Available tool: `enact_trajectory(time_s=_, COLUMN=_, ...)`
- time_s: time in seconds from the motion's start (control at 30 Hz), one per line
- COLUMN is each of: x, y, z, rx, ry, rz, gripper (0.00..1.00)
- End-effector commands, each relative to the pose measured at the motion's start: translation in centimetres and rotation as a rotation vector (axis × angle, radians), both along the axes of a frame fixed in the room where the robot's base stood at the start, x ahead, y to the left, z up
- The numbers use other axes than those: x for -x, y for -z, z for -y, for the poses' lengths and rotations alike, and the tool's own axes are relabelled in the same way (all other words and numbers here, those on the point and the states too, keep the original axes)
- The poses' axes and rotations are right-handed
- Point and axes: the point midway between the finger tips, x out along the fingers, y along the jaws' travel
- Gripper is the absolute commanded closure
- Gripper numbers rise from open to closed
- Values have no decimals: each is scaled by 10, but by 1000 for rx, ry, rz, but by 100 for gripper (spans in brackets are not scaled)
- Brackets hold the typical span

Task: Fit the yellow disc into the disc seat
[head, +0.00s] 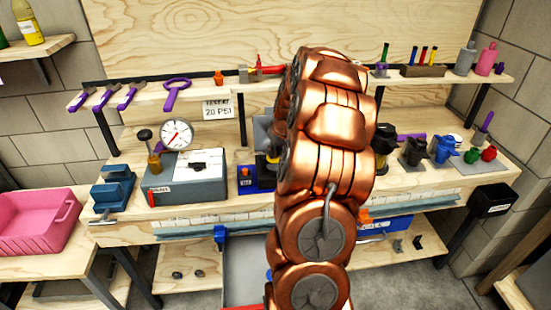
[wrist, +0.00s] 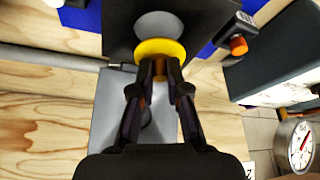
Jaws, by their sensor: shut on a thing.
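The yellow disc (wrist: 158,46) is at the tips of my gripper (wrist: 160,68) in the wrist view. The fingers are shut on its near edge. Just beyond the disc is a round grey face (wrist: 160,23) on a dark plate (wrist: 118,28); it may be the disc seat. The disc overlaps the lower edge of this face, and I cannot tell whether they touch. In the head view, my copper arm hides most of the gripper and work spot; a bit of yellow (head: 273,158) shows at its left.
A grey tester box (head: 185,180) with a gauge (head: 177,134) stands left of the work spot. A blue vise (head: 113,188) and a pink bin (head: 38,222) are farther left. Dark, blue, green and red cups (head: 445,148) stand at the right. Tools line the shelf above.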

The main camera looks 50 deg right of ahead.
Motion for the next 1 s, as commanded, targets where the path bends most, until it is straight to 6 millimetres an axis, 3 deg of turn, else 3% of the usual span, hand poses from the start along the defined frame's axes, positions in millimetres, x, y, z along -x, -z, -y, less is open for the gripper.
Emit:
enact_trajectory(time_s=0.3, x=1, y=34, z=0, rx=-2, ry=1, rz=-2, gripper=100)
enact_trajectory(time_s=0.67, x=1, y=38, z=0, rx=-2, ry=1, rz=-1, gripper=100)
enact_trajectory(time_s=0.7, x=1, y=39, z=0, rx=-2, ry=1, rz=-1, gripper=84)
enact_trajectory(time_s=0.93, x=1, y=37, z=0, rx=-2, ry=1, rz=-1, gripper=60)
enact_trajectory(time_s=1.0, x=1, y=37, z=0, rx=-2, ry=1, rz=-1, gripper=60)
